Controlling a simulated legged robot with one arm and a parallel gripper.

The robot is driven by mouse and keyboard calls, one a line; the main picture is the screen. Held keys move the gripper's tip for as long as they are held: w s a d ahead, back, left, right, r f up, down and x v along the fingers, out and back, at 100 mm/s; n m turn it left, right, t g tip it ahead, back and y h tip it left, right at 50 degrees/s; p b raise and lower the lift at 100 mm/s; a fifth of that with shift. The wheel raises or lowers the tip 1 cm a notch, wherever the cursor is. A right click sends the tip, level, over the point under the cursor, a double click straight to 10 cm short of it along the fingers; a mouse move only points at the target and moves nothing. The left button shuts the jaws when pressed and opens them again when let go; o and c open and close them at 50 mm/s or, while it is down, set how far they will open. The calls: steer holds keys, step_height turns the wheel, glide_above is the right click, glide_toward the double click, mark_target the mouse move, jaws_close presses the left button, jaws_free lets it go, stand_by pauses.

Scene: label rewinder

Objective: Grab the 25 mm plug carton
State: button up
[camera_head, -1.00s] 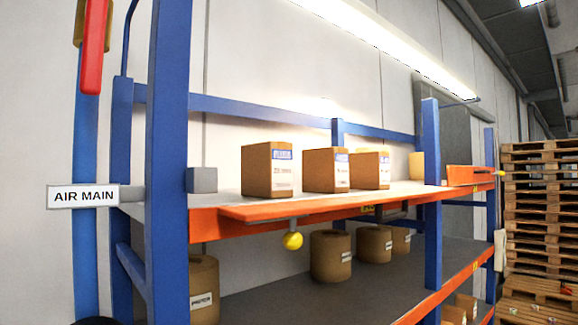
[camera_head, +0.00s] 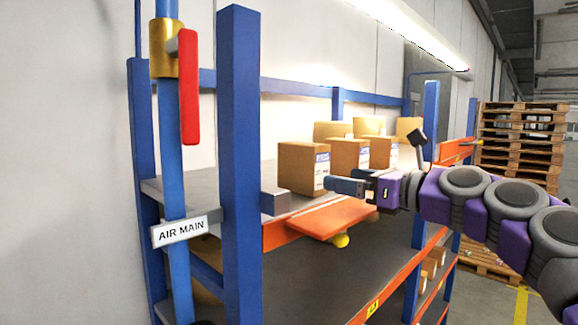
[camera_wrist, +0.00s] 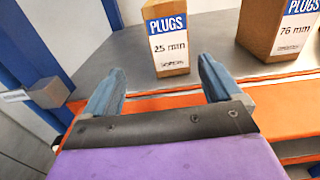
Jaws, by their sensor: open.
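The 25 mm plug carton (camera_wrist: 168,40) is a brown box with a blue "PLUGS" band and a "25 mm" label. It stands upright on the grey upper shelf (camera_wrist: 215,62), ahead of my gripper (camera_wrist: 158,85) in the wrist view. The two fingers are apart with nothing between them, and the carton is beyond their tips. In the head view the leftmost front carton (camera_head: 300,167) appears to be this one. My gripper (camera_head: 350,180) reaches in from the right there, just in front of the cartons.
A 76 mm plug carton (camera_wrist: 278,28) stands to the right. More cartons (camera_head: 348,158) line the shelf. An orange flap (camera_head: 330,218) with a yellow knob (camera_head: 340,240) juts from the front edge. Blue uprights (camera_head: 238,130), a grey block (camera_head: 274,201) and a red-handled pipe (camera_head: 188,85) are left.

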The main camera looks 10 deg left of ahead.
mark_target(307, 173)
steer(key=shift+x, duration=1.1)
steer(key=w, duration=0.4)
steer(key=shift+d, duration=0.25)
steer(key=a, duration=0.2)
steer(key=w+a, duration=0.1)
steer(key=a, duration=0.2)
steer(key=w+a, duration=0.1)
steer(key=a, duration=0.1)
steer(key=shift+a+f, duration=0.35)
steer(key=shift+w+r, duration=0.1)
steer(key=shift+w, duration=0.2)
steer(key=shift+w+d, duration=0.2)
steer(key=shift+w+d+r, duration=0.15)
steer(key=shift+w+d, duration=0.05)
steer(key=shift+d, duration=0.4)
